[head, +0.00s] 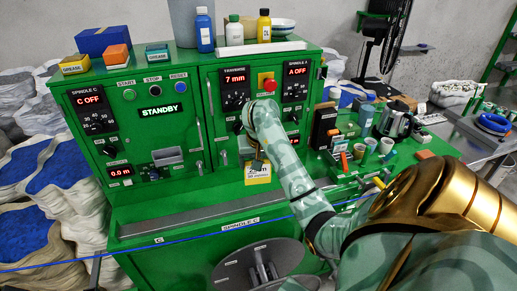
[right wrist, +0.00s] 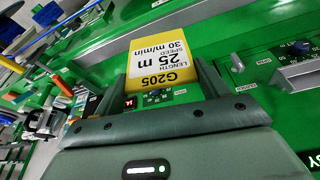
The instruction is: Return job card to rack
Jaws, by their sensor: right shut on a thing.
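The job card (head: 258,173) is white and yellow. In the right wrist view, the card (right wrist: 160,62) shows the print G205, 25 m and 30 m/min. My right gripper (head: 256,162) is shut on the card in front of the green machine's face; its fingers (right wrist: 163,90) lie at the two sides of the card. Whether the card touches the panel behind it I cannot tell. A grey holder (head: 167,156) is fixed on the panel to the left of the card; I cannot tell if it is the rack. My left gripper is not in view.
The green machine panel (head: 140,135) carries knobs, displays and labels. A red emergency button (head: 268,83) sits above my right gripper. Bottles and boxes stand on top. The right-hand bench is crowded with cups and tools. A blue cable (head: 160,242) runs across the front.

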